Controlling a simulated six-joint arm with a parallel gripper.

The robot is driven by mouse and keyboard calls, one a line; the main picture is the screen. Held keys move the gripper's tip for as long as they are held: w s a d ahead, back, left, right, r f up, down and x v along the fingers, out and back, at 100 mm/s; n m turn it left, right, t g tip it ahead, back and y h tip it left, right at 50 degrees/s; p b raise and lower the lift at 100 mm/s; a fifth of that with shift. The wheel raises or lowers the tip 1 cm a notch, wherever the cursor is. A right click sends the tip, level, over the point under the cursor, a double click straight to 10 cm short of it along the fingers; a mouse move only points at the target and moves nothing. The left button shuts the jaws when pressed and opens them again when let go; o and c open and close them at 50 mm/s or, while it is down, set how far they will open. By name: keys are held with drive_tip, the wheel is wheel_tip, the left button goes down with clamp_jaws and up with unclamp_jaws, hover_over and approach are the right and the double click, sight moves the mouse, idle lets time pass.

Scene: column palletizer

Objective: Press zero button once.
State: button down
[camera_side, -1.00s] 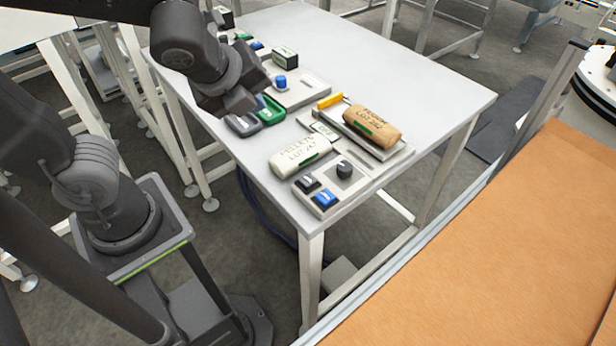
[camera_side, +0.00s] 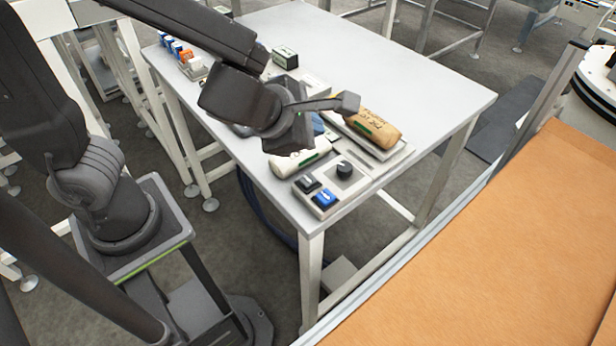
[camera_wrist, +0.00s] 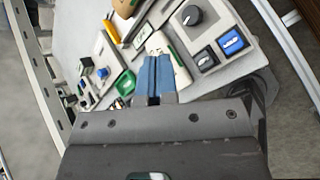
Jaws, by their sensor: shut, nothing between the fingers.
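A light control panel (camera_side: 338,190) at the table's near corner carries a black button (camera_side: 307,183), a blue button (camera_side: 324,197) and a black knob (camera_side: 344,168). The wrist view also shows the black button (camera_wrist: 206,59), blue button (camera_wrist: 232,42) and knob (camera_wrist: 191,15), up and right of my fingers. The button markings are too small to read, so I cannot tell which is zero. My gripper (camera_wrist: 154,60) is shut and empty, with its blue fingers together. In the side view its blue fingers (camera_side: 318,124) are partly hidden, above the table behind the panel, apart from the buttons.
A white bag (camera_side: 297,160) lies beside the panel, close under my gripper. A brown bag (camera_side: 372,126) rests on a scale plate behind. A green tray (camera_wrist: 125,82) and a blue knob (camera_wrist: 103,73) lie left in the wrist view. The table's right side is clear.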

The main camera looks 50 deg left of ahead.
sight(309, 182)
drive_tip(key=shift+f, duration=4.45)
drive_tip(key=shift+f, duration=0.1)
drive_tip(key=shift+f, duration=0.3)
drive_tip(key=shift+f, duration=0.55)
drive_tip(key=shift+r, duration=1)
